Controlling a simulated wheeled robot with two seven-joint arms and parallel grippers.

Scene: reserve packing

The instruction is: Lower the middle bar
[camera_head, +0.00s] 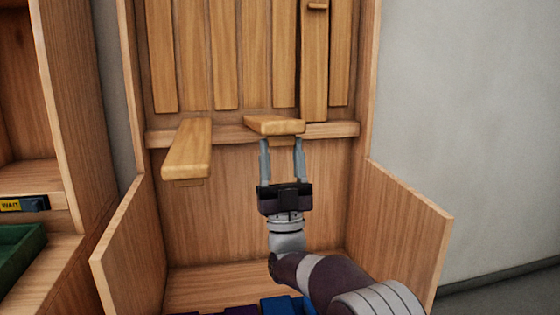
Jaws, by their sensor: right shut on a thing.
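The middle bar (274,124) is a wooden bar that sticks out toward me from the crosspiece of a tall wooden cabinet. My right gripper (281,145) reaches up from below, with its two fingers at either side of the bar's front part, shut on it. The fingertips are partly hidden by the bar. The left bar (188,148) also sticks out from the crosspiece, tilted toward me. The right bar (315,65) stands upright against the back, with a small peg near its top. My left gripper is not in view.
Several upright slats line the cabinet's back above the crosspiece (340,130). Low side walls (405,215) flank the lower bay. Blue and dark things (275,306) lie at its bottom. Another wooden unit with a green tray (20,255) stands at left. A grey wall is at right.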

